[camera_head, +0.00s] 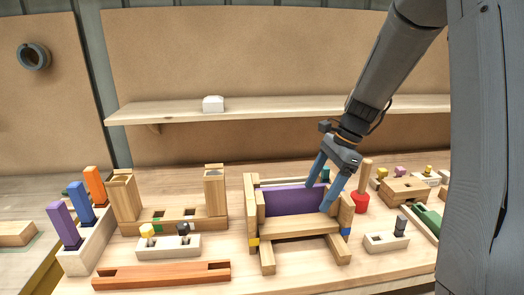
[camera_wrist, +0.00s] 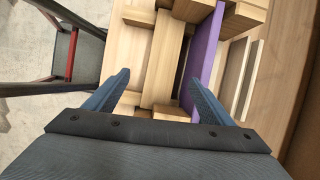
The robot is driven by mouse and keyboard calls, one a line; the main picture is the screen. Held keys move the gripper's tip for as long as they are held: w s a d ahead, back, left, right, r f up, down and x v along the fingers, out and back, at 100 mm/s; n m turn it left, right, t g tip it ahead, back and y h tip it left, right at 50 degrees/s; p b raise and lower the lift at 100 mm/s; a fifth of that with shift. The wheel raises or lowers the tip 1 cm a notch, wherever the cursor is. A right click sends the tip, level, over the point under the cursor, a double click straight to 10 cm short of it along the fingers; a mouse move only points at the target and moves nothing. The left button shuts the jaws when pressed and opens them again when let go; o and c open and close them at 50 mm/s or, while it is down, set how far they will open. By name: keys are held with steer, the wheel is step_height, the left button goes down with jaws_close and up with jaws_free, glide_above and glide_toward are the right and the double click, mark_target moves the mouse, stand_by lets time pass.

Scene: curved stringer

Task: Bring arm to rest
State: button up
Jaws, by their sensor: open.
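My arm (camera_head: 385,60) reaches down from the upper right to the bench. My gripper (camera_head: 325,188) is open, its two blue fingers spread, above the right part of a wooden frame assembly (camera_head: 300,226). A purple panel (camera_head: 297,201) stands inside that assembly. In the wrist view my gripper (camera_wrist: 160,88) has its fingers apart, with the assembly's wooden bars (camera_wrist: 165,55) between and beyond them. The purple panel (camera_wrist: 206,50) runs close by the right finger there. I cannot tell whether that finger touches it. Nothing is seen held between the fingers.
A red round base with a peg (camera_head: 361,202) stands right of the assembly. A holder with purple, blue and orange blocks (camera_head: 92,245) is at left. A reddish bar (camera_head: 160,275) lies in front. A shelf (camera_head: 270,108) with a white block (camera_head: 213,103) spans the back wall.

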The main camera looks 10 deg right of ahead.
steer(key=s+a+f+n+h, duration=0.2)
steer(key=s+n, duration=0.6)
steer(key=s+a+f+n+t+h, duration=0.1)
steer(key=s+a+f+n+h, duration=0.1)
steer(key=s+n, duration=0.6)
steer(key=shift+a+f+n, duration=0.4)
steer(key=shift+f+n, duration=0.1)
steer(key=shift+n, duration=0.1)
